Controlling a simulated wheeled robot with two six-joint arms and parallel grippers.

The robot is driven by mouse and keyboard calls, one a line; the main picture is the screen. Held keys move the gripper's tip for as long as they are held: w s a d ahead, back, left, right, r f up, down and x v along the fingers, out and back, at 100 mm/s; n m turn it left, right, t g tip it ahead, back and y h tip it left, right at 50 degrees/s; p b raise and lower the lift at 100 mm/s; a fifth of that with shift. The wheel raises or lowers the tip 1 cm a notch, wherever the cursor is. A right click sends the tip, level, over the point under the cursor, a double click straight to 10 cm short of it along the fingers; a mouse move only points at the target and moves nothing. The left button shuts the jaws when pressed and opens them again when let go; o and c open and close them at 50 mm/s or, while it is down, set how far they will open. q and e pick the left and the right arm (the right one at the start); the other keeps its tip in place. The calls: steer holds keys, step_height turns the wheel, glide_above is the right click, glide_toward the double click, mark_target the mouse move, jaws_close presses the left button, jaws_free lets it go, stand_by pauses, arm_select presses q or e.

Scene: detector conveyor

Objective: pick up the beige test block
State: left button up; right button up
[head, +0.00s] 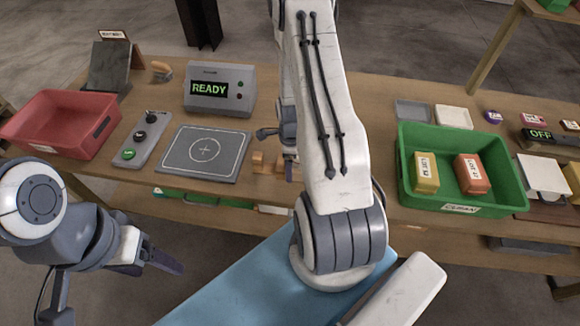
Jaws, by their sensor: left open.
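A small beige block (258,158) stands on the wooden table just right of the dark scan pad (205,153). Tan surface also shows just right of it, and I cannot tell whether that is part of the same thing. My right arm crosses the middle of the head view. Its gripper (289,163) points down close to the right of the block, mostly hidden behind the arm, so its jaws and any contact are unclear. My left gripper (163,262) is open and empty in front of the table at lower left, well away from the block.
A red bin (62,122) stands at the left, beside a grey button panel (141,138). A grey box reading READY (219,90) stands behind the pad. A green bin (409,190) with a yellow and an orange block stands at right. Several small items lie beyond it.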

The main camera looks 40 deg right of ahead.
steer(key=c, duration=1.1)
steer(key=shift+c, duration=0.2)
steer(key=shift+r, duration=0.2)
